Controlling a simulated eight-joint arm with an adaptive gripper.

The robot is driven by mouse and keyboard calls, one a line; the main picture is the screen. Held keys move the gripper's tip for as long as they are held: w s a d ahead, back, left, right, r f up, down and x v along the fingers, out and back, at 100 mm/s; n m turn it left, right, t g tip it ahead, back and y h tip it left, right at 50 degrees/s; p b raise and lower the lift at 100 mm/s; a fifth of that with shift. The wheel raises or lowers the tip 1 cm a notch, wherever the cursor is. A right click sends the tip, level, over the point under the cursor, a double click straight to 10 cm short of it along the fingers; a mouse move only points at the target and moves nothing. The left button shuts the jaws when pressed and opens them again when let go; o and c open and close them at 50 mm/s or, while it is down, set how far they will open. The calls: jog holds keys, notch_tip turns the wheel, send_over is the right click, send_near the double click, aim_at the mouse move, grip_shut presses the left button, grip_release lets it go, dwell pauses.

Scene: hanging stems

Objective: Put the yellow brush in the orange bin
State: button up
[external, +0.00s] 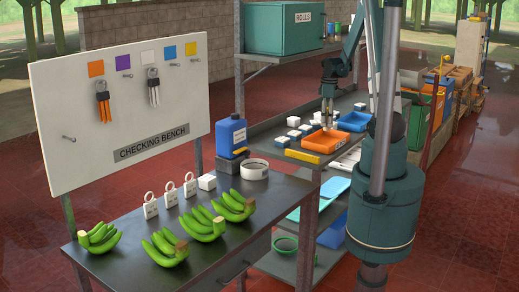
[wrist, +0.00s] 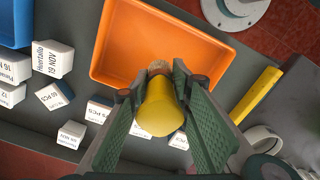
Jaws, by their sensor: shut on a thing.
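The yellow brush (wrist: 158,108) is between the fingers of my gripper (wrist: 160,95) in the wrist view, with its brownish end toward the orange bin. The orange bin (wrist: 160,32) is an open, shallow tray, just beyond the fingertips in that view. In the external view, my gripper (external: 328,118) points down at the orange bin (external: 312,143) on the rear bench. The brush is too small to make out there. I cannot tell whether the brush is above the bin's floor or its near edge. The visible bin floor is empty.
A blue bin (external: 355,121) stands beside the orange one. Small white labelled boxes (wrist: 53,57) and a yellow bar (wrist: 256,95) lie around it. A shelf with a green case (external: 284,28) is above. Bananas (external: 165,248) lie on the front bench below the hook board (external: 120,90).

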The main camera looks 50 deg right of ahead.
jog(key=shift+f, duration=1.65)
jog(key=shift+f, duration=0.1)
jog(key=shift+f, duration=1.95)
jog(key=shift+f, duration=0.15)
jog(key=o, duration=0.9)
jog(key=shift+r, duration=0.25)
jog(key=shift+r, duration=5.9)
